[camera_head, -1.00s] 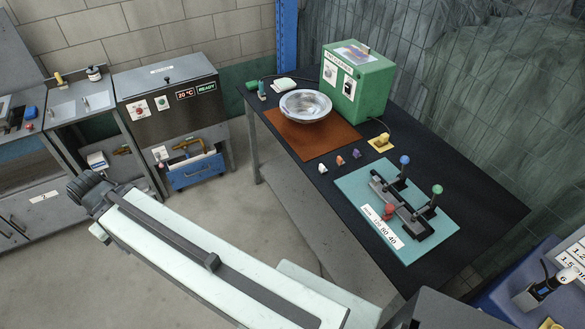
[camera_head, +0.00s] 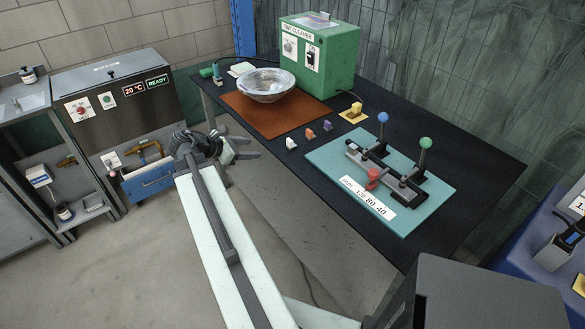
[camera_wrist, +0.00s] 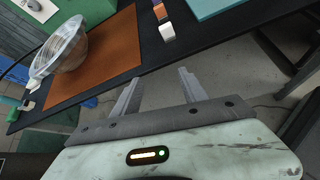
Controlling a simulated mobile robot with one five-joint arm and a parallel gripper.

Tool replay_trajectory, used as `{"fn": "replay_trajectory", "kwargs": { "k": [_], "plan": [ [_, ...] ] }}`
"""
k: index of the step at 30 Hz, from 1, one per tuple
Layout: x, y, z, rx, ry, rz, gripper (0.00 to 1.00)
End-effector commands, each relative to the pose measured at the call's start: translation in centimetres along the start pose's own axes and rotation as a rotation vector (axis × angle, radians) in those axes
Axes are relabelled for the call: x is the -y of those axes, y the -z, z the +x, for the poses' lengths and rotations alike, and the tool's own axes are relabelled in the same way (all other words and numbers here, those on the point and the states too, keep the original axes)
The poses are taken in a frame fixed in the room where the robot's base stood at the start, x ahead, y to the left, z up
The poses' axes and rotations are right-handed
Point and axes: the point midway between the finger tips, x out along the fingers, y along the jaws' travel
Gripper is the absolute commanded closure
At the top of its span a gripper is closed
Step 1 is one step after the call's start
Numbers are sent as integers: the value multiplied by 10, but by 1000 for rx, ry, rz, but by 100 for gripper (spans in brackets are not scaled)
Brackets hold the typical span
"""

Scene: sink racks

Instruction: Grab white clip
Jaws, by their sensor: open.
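The white clip (camera_head: 291,143) stands on the black table near its front edge, at the left end of a short row with an orange clip (camera_head: 310,134) and a purple clip (camera_head: 327,126). In the wrist view the white clip (camera_wrist: 167,32) is at the top, beyond the fingers and a little right of the gap between them. My gripper (camera_head: 246,148) is open and empty, left of the white clip in the head view and off the table's front edge. It also shows in the wrist view (camera_wrist: 160,82). Nothing hides the white clip.
A metal bowl (camera_head: 267,86) sits on a brown mat (camera_head: 238,108) left of the clips. A teal board (camera_head: 330,160) with levers lies to their right. A green box (camera_head: 335,62) and a yellow piece (camera_head: 354,110) are behind. Floor is clear below.

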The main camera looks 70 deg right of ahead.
Motion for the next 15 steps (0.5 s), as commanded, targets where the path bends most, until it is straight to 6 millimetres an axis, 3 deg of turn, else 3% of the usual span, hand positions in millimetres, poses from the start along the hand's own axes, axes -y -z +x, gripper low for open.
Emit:
{"fn": "replay_trajectory", "kwargs": {
  "k": [1,3,7,11,15],
  "plan": [
    [12,-6,35,60,23,-65,49],
    [20,-28,56,121,46,-147,49],
    [26,-48,68,167,67,-216,49],
    [26,-50,72,169,68,-220,49],
    [27,-51,90,168,69,-217,49]
  ]
}}
